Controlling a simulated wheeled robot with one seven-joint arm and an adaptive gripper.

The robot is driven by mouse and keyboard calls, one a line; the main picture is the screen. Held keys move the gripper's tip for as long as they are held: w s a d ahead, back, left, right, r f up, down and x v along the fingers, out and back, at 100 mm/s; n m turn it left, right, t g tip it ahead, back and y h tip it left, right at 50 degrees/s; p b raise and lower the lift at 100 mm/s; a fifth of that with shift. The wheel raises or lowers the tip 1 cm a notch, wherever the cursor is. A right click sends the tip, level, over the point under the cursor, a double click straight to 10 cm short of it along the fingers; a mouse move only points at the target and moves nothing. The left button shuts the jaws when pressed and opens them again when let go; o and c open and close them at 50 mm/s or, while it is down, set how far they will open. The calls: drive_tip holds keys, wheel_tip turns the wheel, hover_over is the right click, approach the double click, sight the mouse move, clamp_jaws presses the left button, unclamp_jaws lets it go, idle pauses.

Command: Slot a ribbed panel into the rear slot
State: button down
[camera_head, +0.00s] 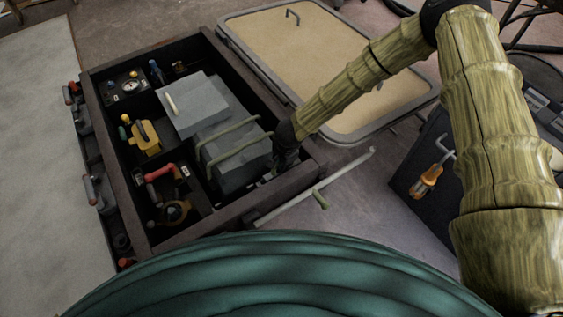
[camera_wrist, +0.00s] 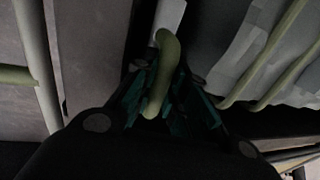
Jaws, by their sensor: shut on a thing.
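My gripper (camera_head: 285,160) reaches down into the near right end of the dark wooden box. In the wrist view its green fingers (camera_wrist: 162,100) are shut on a pale green curved handle (camera_wrist: 165,65). What hangs below the handle is mostly hidden; a pale strip (camera_wrist: 170,14) shows just beyond it. Beside my gripper stands a grey block (camera_head: 236,172) with two long olive-green bars across it. Behind it is another grey block (camera_head: 195,107) with a short cream handle. I cannot tell which piece is the ribbed panel, and the rear slot is not clearly visible.
The box's left compartments hold a gauge (camera_head: 130,86), a yellow fitting (camera_head: 145,134) and a red-handled fitting (camera_head: 160,173). The box's near right wall (camera_head: 262,199) is close to my gripper. A sand-coloured hatch panel (camera_head: 283,42) lies behind; a pale rod (camera_head: 330,182) runs outside the box.

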drive_tip(key=shift+f, duration=0.6)
drive_tip(key=c, duration=1.4)
unclamp_jaws()
drive_tip(key=shift+o, duration=0.2)
drive_tip(key=shift+s, duration=0.1)
wheel_tip(320, 180, up, 12)
drive_tip(key=s+d, duration=0.1)
drive_tip(key=shift+s, duration=0.3)
drive_tip(key=shift+d, duration=0.15)
